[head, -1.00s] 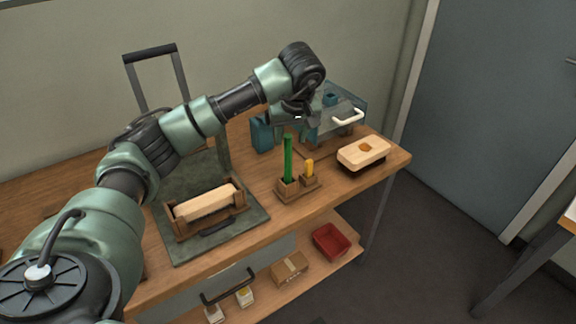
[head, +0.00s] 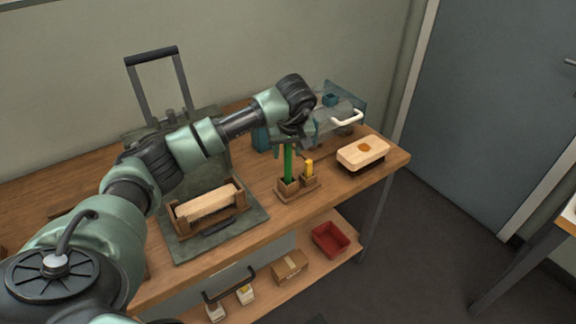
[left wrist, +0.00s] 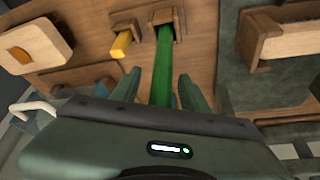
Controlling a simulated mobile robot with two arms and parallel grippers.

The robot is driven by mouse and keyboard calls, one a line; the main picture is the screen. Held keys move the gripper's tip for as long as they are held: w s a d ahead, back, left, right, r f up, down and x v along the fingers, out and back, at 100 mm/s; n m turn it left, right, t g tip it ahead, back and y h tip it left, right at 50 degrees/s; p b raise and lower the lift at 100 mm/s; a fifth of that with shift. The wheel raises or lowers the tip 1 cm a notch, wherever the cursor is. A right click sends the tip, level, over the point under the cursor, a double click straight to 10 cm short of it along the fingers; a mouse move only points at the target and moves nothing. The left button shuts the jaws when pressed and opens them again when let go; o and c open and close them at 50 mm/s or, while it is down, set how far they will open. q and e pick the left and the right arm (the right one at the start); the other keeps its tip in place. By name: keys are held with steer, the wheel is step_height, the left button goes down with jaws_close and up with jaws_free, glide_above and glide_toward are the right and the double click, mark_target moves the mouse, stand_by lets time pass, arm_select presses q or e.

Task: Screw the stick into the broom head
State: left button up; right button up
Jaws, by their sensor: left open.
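The green stick (head: 288,164) stands upright in a wooden holder (head: 289,192) on the bench. My left gripper (head: 288,147) is open at the upper part of the stick. In the left wrist view the green stick (left wrist: 162,70) runs between the two open fingers (left wrist: 157,88), without a visible grip. A shorter yellow stick (head: 309,167) stands in the holder's other socket, and it also shows in the left wrist view (left wrist: 121,45). The broom head (head: 207,203), a pale wooden block, lies in a brown wooden cradle (head: 239,206). My right gripper is not in view.
A pale block with an orange-brown spot (head: 362,151) sits at the bench's right end. A clear-covered blue machine with a white handle (head: 347,118) stands behind the holder. A red bin (head: 331,239) and a cardboard box (head: 290,266) are on the lower shelf.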

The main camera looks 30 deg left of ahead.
arm_select(q)
jaws_close()
stand_by(1.4)
